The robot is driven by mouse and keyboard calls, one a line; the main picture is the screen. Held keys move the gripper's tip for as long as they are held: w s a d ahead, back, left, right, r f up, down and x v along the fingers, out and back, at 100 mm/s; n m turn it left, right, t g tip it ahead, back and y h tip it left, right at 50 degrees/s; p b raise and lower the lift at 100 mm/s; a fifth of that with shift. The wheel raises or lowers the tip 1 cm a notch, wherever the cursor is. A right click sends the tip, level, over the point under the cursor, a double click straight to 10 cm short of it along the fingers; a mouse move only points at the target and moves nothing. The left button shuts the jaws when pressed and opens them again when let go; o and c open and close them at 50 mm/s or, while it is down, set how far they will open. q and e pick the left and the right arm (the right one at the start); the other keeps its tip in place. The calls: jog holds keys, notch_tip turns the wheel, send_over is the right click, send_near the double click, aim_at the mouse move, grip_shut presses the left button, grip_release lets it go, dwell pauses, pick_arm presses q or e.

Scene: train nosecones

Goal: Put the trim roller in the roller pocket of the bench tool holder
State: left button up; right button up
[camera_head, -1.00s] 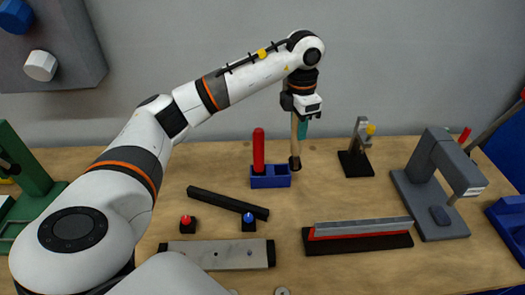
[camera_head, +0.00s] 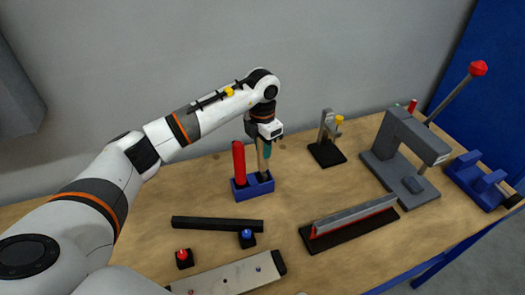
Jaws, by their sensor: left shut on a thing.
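The bench tool holder (camera_head: 252,190) is a small blue block on the wooden bench in the head view. A red-handled tool (camera_head: 238,163) stands upright in its left part. My left gripper (camera_head: 264,139) points down above the holder's right part and is shut on the trim roller (camera_head: 261,158), which has a tan handle and a dark lower end. The roller hangs upright, its lower end at the holder's right part. I cannot tell whether that end is inside the pocket or just above it. A teal piece shows beside the handle. My right gripper is not in view.
A black bar (camera_head: 217,224), red button (camera_head: 183,257) and blue button (camera_head: 247,238) lie in front. A grey-and-red strip on a black base (camera_head: 348,227) lies right. A small clamp stand (camera_head: 326,148) and grey press (camera_head: 405,160) stand farther right.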

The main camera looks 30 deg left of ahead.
pick_arm(q)
notch_tip(320, 180, down, 2)
jog(key=shift+f+p, duration=0.15)
jog(key=shift+p, duration=0.2)
jog(key=shift+f, duration=0.3)
jog(key=o, duration=1)
jog(key=shift+o, duration=0.3)
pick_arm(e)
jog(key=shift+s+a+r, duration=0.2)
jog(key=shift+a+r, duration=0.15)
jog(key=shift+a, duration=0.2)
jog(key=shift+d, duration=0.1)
